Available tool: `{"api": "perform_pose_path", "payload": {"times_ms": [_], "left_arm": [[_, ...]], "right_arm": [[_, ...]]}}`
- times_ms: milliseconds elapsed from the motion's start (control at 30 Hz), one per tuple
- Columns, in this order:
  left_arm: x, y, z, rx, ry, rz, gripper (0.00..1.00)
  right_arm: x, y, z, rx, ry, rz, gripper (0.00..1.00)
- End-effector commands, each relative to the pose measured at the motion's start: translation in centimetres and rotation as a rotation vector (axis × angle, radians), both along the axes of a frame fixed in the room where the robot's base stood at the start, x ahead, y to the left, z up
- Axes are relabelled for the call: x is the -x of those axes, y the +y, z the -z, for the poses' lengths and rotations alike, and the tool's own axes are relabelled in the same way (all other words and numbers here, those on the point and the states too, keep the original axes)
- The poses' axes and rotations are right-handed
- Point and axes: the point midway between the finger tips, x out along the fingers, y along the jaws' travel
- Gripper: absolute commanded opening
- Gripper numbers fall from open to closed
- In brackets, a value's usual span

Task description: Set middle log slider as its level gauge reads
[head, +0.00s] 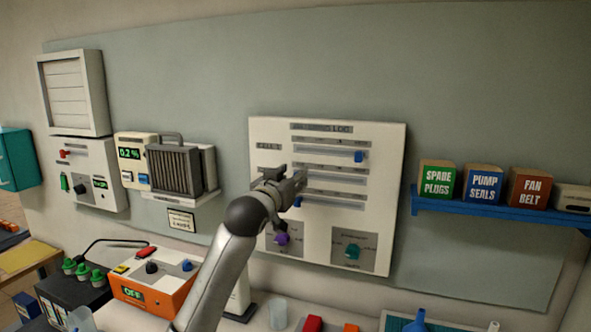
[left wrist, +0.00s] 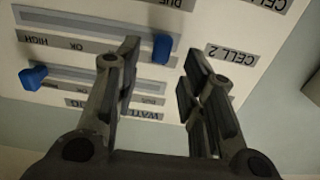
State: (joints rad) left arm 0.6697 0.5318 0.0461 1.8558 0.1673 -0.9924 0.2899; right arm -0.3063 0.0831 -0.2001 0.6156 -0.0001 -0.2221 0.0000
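The white log panel (head: 385,215) is on the wall with slider rows; its heading reads upside down in the left wrist view. The top row's blue slider (head: 359,157) is far right, toward HIGH; it also shows in the left wrist view (left wrist: 33,77). The CELL 2 row's blue slider (left wrist: 160,50) is near its label end, between the fingertips of my left gripper (left wrist: 160,62), which is open with gaps on both sides. In the head view my left gripper (head: 290,183) hides that slider. A lower blue slider (head: 297,202) shows beside it. I cannot identify the level gauge.
Purple (head: 282,239) and teal (head: 352,251) knobs sit low on the panel. A blue shelf (head: 490,212) with boxes is at right. An orange device (head: 150,290) and a black battery with green caps (head: 70,300) stand at lower left.

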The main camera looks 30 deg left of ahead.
Motion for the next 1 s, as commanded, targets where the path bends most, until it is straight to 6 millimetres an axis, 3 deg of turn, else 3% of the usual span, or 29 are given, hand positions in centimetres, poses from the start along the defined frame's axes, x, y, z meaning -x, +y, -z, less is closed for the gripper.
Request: {"api": "perform_pose_path", "payload": {"times_ms": [233, 600, 900, 1000], "left_arm": [[-2.3, 0.5, -0.1, 0.000, 0.000, 0.000, 0.38], [-2.7, 0.6, 0.1, -0.001, 0.000, 0.001, 0.38], [-2.7, 0.6, 0.1, -0.001, 0.000, 0.001, 0.00], [-2.7, 0.6, 0.1, -0.001, 0.000, 0.000, 0.00]], "right_arm": [[-1.2, 0.1, -1.0, -0.002, -0.019, 0.001, 0.40], [-1.1, 0.3, -1.1, -0.004, -0.018, 0.002, 0.40], [-0.9, 0.6, -1.0, -0.007, -0.014, 0.002, 0.40], [-0.8, 0.6, -1.0, -0.007, -0.013, 0.002, 0.40]]}}
